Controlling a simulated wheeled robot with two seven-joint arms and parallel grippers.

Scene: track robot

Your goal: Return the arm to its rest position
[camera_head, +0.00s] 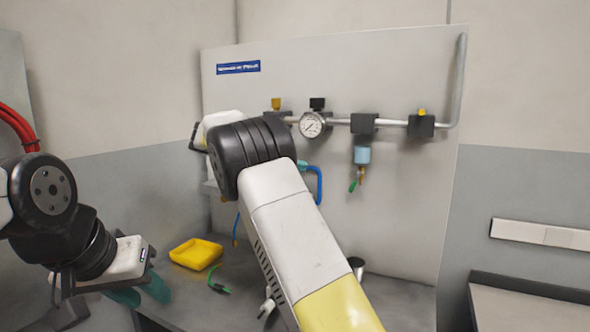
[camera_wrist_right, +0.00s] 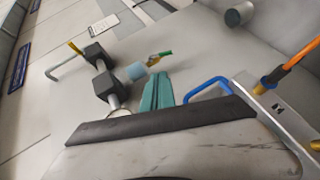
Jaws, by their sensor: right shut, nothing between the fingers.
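My right arm (camera_head: 295,235) rises from the bottom middle of the head view, its dark wrist in front of the wall panel. In the right wrist view my right gripper (camera_wrist_right: 157,88) shows its teal fingers together, with nothing between them. In the head view the arm hides most of this gripper.
The panel (camera_head: 410,220) carries a pipe with a pressure gauge (camera_head: 312,124), valves and a light blue cup (camera_head: 362,155). A blue handle (camera_wrist_right: 205,88) is near the right fingers. A yellow tray (camera_head: 196,253) and a green-tipped hose (camera_head: 219,289) lie on the worktop. A ledge stands at right.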

